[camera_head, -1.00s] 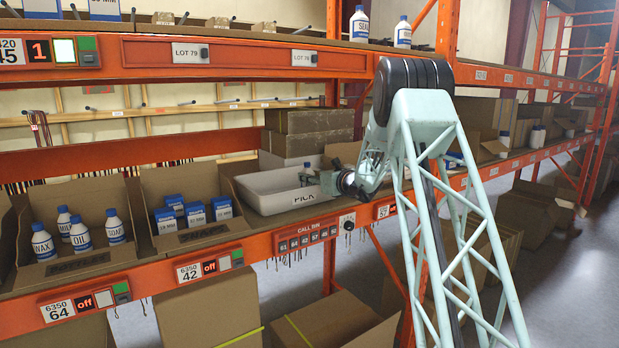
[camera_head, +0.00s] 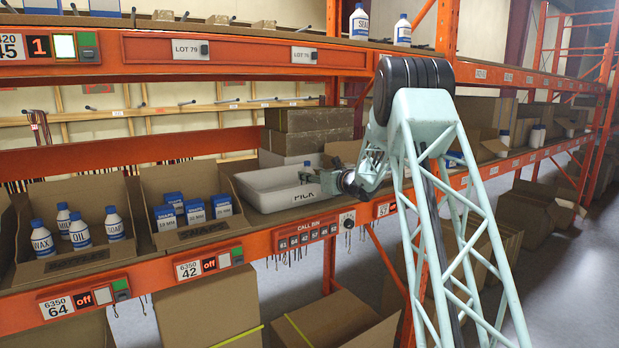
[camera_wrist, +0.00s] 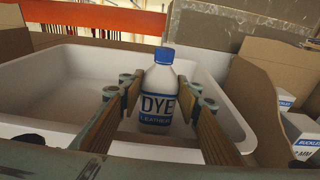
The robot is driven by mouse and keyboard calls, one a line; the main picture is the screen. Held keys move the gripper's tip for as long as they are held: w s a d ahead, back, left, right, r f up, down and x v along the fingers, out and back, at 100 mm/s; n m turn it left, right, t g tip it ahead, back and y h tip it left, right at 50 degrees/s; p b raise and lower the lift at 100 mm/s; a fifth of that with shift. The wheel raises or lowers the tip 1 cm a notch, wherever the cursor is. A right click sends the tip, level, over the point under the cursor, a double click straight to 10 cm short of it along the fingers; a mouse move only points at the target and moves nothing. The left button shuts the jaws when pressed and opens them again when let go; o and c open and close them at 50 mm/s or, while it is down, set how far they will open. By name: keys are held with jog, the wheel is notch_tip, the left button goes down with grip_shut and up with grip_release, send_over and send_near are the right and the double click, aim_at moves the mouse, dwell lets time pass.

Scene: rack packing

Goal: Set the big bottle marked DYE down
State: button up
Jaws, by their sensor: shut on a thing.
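The big DYE bottle (camera_wrist: 157,104) is white with a blue cap and a label reading DYE and LEATHER. It stands upright between the two tan finger pads of my gripper (camera_wrist: 158,98) in the wrist view, and my gripper is shut on it. The bottle is inside the outline of the white PICK tote (camera_wrist: 55,95). Whether its base touches the tote floor cannot be told. In the head view the tote (camera_head: 270,200) sits on the shelf, with my gripper (camera_head: 318,178) at its right end and the small bottle (camera_head: 307,168) showing beside it.
Left of the tote are a carton of blue boxes (camera_head: 195,230) and a carton of WAX, OIL and SOAP bottles (camera_head: 75,250). Brown cartons (camera_head: 305,130) stand behind it. In the wrist view, a carton of BUCKLES boxes (camera_wrist: 300,130) is close on the right.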

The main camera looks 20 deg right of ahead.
jog(key=o, duration=1)
jog(key=shift+s+f, duration=0.1)
jog(key=shift+f, duration=0.55)
jog(key=shift+p, duration=0.5)
jog(key=shift+r, duration=0.3)
jog(key=shift+s, duration=0.35)
jog(key=shift+s+d+r+b, duration=0.3)
jog(key=shift+s+r, duration=0.15)
jog(key=shift+s, duration=1.35)
jog(key=shift+s+d+r+b, duration=0.25)
jog(key=shift+s+r, duration=0.2)
jog(key=shift+s, duration=1.35)
jog(key=shift+s+d+r+b, duration=0.3)
jog(key=shift+s+r, duration=0.15)
jog(key=shift+s, duration=1.35)
jog(key=shift+a, duration=0.1)
